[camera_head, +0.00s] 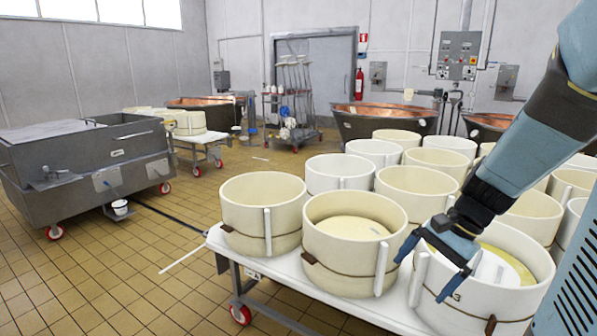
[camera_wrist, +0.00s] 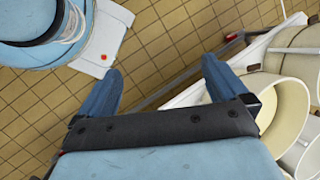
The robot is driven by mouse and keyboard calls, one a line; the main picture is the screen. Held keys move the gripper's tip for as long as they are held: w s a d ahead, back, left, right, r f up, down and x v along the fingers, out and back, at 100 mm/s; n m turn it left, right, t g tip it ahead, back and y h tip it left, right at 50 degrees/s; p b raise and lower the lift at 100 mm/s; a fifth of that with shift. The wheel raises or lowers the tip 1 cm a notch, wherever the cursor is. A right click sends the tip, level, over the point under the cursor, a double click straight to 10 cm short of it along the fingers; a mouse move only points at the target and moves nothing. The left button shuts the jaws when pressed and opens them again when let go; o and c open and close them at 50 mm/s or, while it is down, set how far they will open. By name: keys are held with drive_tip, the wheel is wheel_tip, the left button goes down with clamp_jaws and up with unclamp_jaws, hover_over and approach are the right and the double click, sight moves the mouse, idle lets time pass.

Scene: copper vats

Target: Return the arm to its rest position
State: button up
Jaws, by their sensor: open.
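My arm (camera_head: 540,125) comes in from the upper right in the head view and reaches down to the left. My gripper (camera_head: 437,273) hangs over the front cheese moulds, its fingers in front of the front right mould (camera_head: 522,308) in the picture. In the wrist view the two blue fingers of my gripper (camera_wrist: 160,90) stand wide apart with only tiled floor and a table edge between them. My gripper is open and empty. Whether a finger touches the mould cannot be told.
A white wheeled table (camera_head: 285,272) carries several cream moulds, such as the front left one (camera_head: 250,240). A grey steel tank (camera_head: 85,165) stands left. Copper vats (camera_head: 375,122) and a tool trolley (camera_head: 291,110) are at the back. Tiled floor (camera_head: 130,260) is free between tank and table.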

drive_tip(key=s+a+r+n+t+h, duration=0.1)
drive_tip(key=s+r+n+t+h, duration=0.4)
drive_tip(key=r+n, duration=0.5)
drive_tip(key=shift+s+a+r+t, duration=0.15)
drive_tip(key=shift+s+r+t, duration=0.25)
drive_tip(key=shift+r, duration=1.25)
drive_tip(key=shift+s, duration=0.1)
